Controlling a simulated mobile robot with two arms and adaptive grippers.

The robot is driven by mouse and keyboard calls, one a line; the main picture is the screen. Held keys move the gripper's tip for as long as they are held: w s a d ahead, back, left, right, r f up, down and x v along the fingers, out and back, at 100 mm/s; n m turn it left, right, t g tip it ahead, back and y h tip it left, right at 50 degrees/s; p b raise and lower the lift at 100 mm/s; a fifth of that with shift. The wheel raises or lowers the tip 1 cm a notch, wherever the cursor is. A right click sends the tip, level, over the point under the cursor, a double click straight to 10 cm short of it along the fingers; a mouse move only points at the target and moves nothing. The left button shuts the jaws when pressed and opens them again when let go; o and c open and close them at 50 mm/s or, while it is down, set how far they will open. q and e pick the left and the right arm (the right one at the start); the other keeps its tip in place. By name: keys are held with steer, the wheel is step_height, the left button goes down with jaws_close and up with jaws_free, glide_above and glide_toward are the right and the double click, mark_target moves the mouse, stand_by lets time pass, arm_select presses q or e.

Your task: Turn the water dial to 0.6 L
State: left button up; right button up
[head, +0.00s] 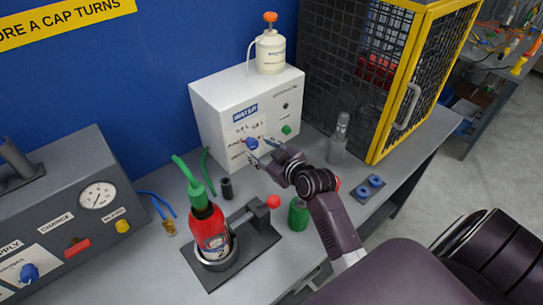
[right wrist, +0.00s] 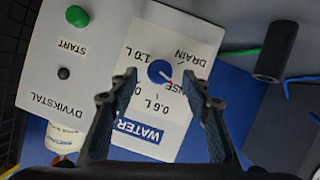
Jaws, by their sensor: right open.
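The white water box (head: 215,105) stands on the bench against the blue wall, with a WATER label on its front. Its blue dial (head: 251,143) is partly behind my right gripper (head: 259,150). In the right wrist view, upside down, the blue dial (right wrist: 159,71) sits between the tips of my open right gripper (right wrist: 160,76). The fingers stand on either side of the dial, and I cannot tell whether they touch it. Its red and white pointer (right wrist: 170,81) points to the lower right, near the partly hidden "NSE" lettering; the 0.6 L mark (right wrist: 151,105) is below the dial. My left gripper is out of view.
A green START button (right wrist: 77,16) and a dark knob (right wrist: 64,73) are beside the dial. A red extinguisher (head: 207,228) stands in a holder at front left. A yellow-framed mesh cage (head: 425,75) is to the right.

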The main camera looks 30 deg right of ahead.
steer(key=v, duration=0.8)
